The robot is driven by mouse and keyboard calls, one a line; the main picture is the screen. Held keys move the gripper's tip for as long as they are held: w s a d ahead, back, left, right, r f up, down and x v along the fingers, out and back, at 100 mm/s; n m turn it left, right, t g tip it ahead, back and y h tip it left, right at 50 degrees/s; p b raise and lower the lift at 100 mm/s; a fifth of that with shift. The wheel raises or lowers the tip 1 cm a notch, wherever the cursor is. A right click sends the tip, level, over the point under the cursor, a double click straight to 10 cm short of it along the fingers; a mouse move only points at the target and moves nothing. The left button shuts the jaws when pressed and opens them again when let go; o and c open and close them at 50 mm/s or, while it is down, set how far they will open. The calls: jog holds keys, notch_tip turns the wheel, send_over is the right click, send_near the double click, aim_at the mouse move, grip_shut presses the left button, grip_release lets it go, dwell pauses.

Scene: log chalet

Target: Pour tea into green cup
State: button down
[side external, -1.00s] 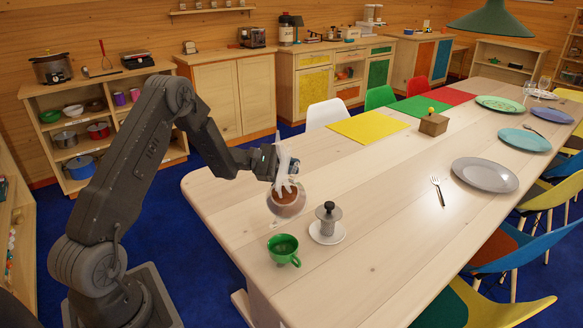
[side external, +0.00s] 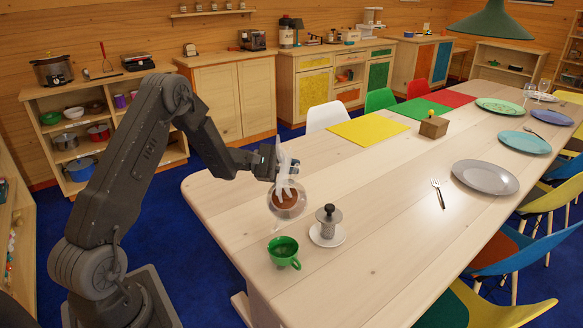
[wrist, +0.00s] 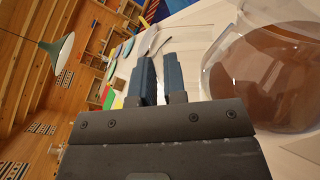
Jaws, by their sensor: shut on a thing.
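A glass teapot (side external: 289,207) with brown tea inside hangs above the near left part of the table, tilted. My gripper (side external: 287,166) is shut on its pale handle. The wrist view shows the two dark blue fingers (wrist: 159,79) close together, with the pot's round body (wrist: 262,78) and its tea to their right. The green cup (side external: 283,251) stands upright on the table, below and in front of the pot, its handle to the right. The pot is apart from the cup. I cannot tell whether the cup holds tea; no clear stream shows.
A grey plunger-topped container (side external: 328,218) stands on a white saucer (side external: 328,236) just right of the cup. A fork (side external: 438,193) and grey plate (side external: 485,176) lie farther right. A wooden box (side external: 433,127) stands near the yellow mat (side external: 368,130).

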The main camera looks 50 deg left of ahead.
jog(key=shift+s+d+r+m, duration=0.2)
jog(key=shift+r+m, duration=0.15)
jog(key=shift+m, duration=0.2)
jog(key=shift+s+d+r+m, duration=0.2)
jog(key=shift+r+m, duration=0.1)
jog(key=shift+m, duration=0.25)
jog(key=shift+s+d+r+m, duration=0.3)
jog(key=shift+s+d+m, duration=0.25)
jog(key=shift+m, duration=0.45)
dwell(0.6)
jog(key=shift+w+a+f+n+g, duration=0.15)
jog(key=shift+w+a+n+g, duration=0.15)
jog(key=shift+w+a+n, duration=0.25)
jog(key=shift+w+a+f+n+h, duration=0.1)
jog(key=shift+w+a+f+n, duration=0.2)
jog(key=shift+f+n, duration=0.75)
jog(key=shift+w+a+f+n+h, duration=0.1)
jog(key=shift+w+a+f+n, duration=0.3)
jog(key=shift+n, duration=1.1)
jog(key=shift+w+a+f+n+h, duration=0.1)
jog(key=shift+w+f+n, duration=0.05)
jog(key=shift+f+n, duration=0.95)
jog(key=shift+r, duration=0.2)
jog(key=shift+a, duration=0.1)
